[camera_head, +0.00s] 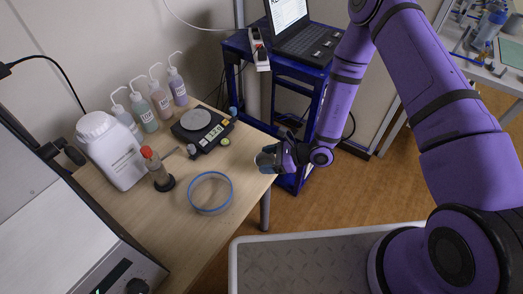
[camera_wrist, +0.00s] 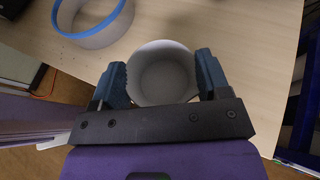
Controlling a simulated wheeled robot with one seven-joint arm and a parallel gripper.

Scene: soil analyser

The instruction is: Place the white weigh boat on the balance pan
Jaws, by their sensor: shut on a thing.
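My gripper (camera_wrist: 162,88) is shut on the white weigh boat (camera_wrist: 162,75), a round white cup between its two blue-grey fingers in the wrist view. In the head view my gripper (camera_head: 267,160) is at the right edge of the wooden table, and the boat is mostly hidden there. I cannot tell whether the boat touches the table. The balance (camera_head: 202,132) is black with a lit display, and its round grey pan (camera_head: 196,119) is bare. The balance stands to the left of and behind my gripper.
A blue-rimmed round dish (camera_head: 211,208) stands on the table (camera_head: 240,195) in front of the balance. A red-topped bottle (camera_head: 155,166), a white jug (camera_head: 110,150) and several wash bottles (camera_head: 160,98) stand left. Small items (camera_head: 224,141) lie close by the balance. A blue cart (camera_head: 318,70) holds a laptop.

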